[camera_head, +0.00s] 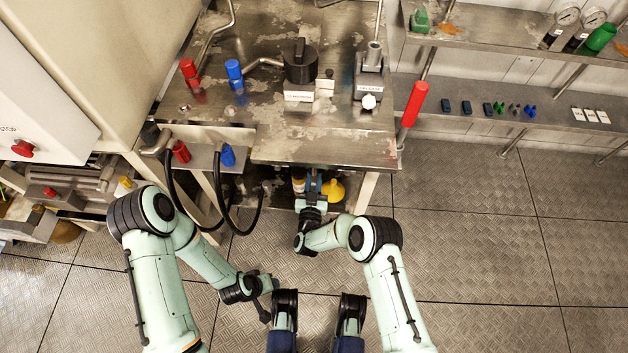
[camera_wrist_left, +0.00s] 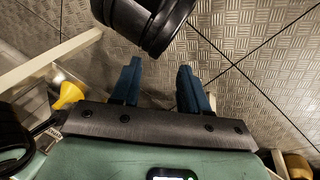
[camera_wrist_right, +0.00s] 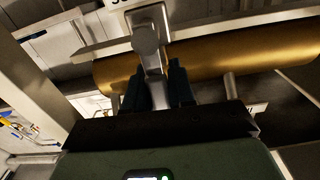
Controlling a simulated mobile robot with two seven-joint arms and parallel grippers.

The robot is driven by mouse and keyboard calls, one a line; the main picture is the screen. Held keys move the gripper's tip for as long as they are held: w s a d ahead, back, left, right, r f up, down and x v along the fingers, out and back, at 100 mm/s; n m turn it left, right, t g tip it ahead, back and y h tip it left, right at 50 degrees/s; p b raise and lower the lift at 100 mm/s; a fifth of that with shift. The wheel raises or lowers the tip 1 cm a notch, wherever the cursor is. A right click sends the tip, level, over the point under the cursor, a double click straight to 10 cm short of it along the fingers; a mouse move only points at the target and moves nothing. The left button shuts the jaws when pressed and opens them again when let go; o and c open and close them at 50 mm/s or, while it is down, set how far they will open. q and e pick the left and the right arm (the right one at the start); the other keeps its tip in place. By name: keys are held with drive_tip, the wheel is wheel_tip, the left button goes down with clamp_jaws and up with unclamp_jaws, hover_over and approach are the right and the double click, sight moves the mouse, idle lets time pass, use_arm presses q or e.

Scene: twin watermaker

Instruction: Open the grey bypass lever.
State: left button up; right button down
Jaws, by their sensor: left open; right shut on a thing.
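The grey lever (camera_wrist_right: 150,42) shows in the right wrist view in front of a brass-coloured cylinder. My right gripper (camera_wrist_right: 159,84) is shut on its lower part, between the two dark fingers. In the head view my right gripper (camera_head: 312,188) reaches under the front edge of the metal bench, and the lever is not clear there. My left gripper (camera_wrist_left: 155,85) is open and empty in the left wrist view, over the floor. In the head view my left gripper (camera_head: 266,284) is low, left of centre and away from the bench.
The brass-coloured cylinder (camera_wrist_right: 240,52) runs behind the lever. The metal bench (camera_head: 325,148) overhangs the right gripper. A yellow funnel (camera_head: 334,191) is close beside that gripper. Black hoses (camera_head: 258,205) hang to its left. The floor (camera_head: 470,230) at the right is clear.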

drive_tip(key=c, duration=1)
unclamp_jaws()
drive_tip(key=shift+c, duration=0.2)
drive_tip(key=shift+s, duration=0.1)
use_arm(q)
drive_tip(key=s+d+r+g+p, duration=0.1)
drive_tip(key=s+d+r+p, duration=0.1)
drive_tip(key=s+r+p, duration=0.1)
drive_tip(key=shift+s+d+r+g+h, duration=0.15)
drive_tip(key=shift+s+r+g+h, duration=0.2)
drive_tip(key=shift+s, duration=0.5)
use_arm(e)
drive_tip(key=s, duration=1.3)
drive_tip(key=shift+s, duration=0.15)
